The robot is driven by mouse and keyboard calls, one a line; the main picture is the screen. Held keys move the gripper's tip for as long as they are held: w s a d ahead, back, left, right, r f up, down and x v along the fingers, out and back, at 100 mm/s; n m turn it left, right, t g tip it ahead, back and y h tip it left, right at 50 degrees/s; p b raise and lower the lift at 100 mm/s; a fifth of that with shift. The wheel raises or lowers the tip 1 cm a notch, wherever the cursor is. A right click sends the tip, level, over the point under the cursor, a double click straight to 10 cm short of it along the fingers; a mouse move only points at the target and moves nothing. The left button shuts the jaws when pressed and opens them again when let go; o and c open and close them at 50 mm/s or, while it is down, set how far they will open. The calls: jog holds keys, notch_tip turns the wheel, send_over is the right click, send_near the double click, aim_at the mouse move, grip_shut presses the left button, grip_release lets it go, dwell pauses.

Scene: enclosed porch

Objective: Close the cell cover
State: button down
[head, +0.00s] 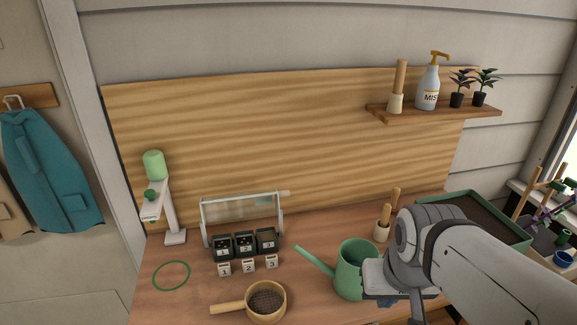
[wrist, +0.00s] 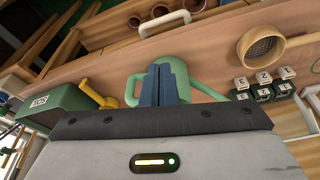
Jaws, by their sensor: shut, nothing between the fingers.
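The cell cover (head: 240,209) is a clear panel in a pale frame with a small wooden handle. It stands raised, roughly upright, behind three dark cells (head: 244,244) marked 1, 2 and 3, whose tops are uncovered. The cells also show at the right of the wrist view (wrist: 264,91), with part of a pale frame at the edge. My gripper (wrist: 165,68) is shut and empty, its blue fingers in front of the green watering can (wrist: 196,72). In the head view it is to the right of the cells, beside the can (head: 349,270), its fingers mostly hidden.
Number blocks (head: 249,267) stand in front of the cells. A wooden sieve (head: 265,301) lies nearer the front edge. A green ring (head: 171,275) and a white stand (head: 174,236) are at left. A soil tray (head: 470,196) is at right, and a shelf (head: 432,115) hangs above.

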jog(key=w+a+r+n+t+y+b, duration=0.1)
jog(key=w+a+r, duration=0.2)
jog(key=w+a, duration=0.55)
jog(key=w+a+r+n+t+b, duration=0.15)
jog(key=w+a, duration=0.25)
jog(key=w, duration=1)
jog(key=w+a+r+n+t+y, duration=0.1)
jog(key=w+a+r, duration=0.3)
jog(key=w+a, duration=0.5)
jog(key=w+f, duration=0.4)
jog(key=f, duration=0.1)
jog(key=w+d+f+p, duration=0.1)
jog(key=w+f, duration=0.1)
jog(key=shift+w+f, duration=0.2)
jog(key=shift+f, duration=0.05)
jog(key=shift+s+f, duration=0.1)
jog(key=shift+f, duration=0.25)
jog(key=s, duration=0.2)
jog(key=s+d, duration=0.1)
jog(key=shift+s+f, duration=0.1)
jog(key=shift+f, duration=0.3)
